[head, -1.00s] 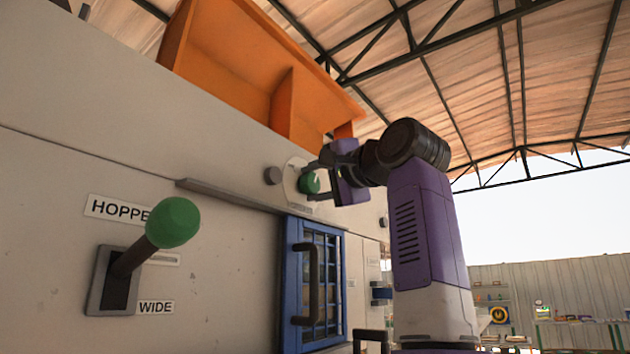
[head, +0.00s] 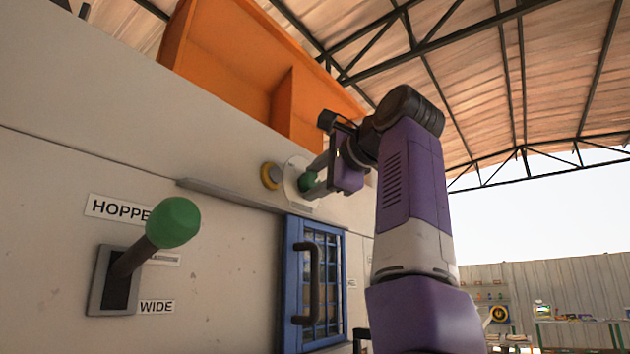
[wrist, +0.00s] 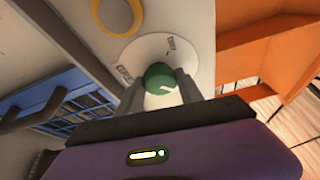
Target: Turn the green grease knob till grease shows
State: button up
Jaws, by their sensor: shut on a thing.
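The green grease knob (head: 306,182) sits on a round white dial plate (head: 291,176) on the machine's wall. It also shows in the wrist view (wrist: 160,76), with a white pointer mark on its face. My gripper (wrist: 160,92) is shut on the knob, one finger on each side. Lettering on the dial plate (wrist: 150,47) is only partly readable. Left of the dial, a yellow ring (head: 268,176) of grease shows around a grey round fitting; the ring also appears in the wrist view (wrist: 138,14).
A blue barred door (head: 292,270) with a dark handle (head: 315,285) is below the dial. A green-tipped hopper lever (head: 173,222) sticks out at lower left. A metal ledge (head: 225,194) runs under the dial, and an orange hopper (head: 235,60) is above. Open space lies to the right.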

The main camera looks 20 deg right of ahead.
jog(key=shift+d+f, duration=0.1)
jog(key=o, duration=1.3)
jog(key=shift+o, duration=0.2)
jog(key=b+v, duration=0.3)
jog(key=v, duration=0.4)
jog(key=shift+s+b, duration=0.3)
jog(key=shift+s, duration=0.1)
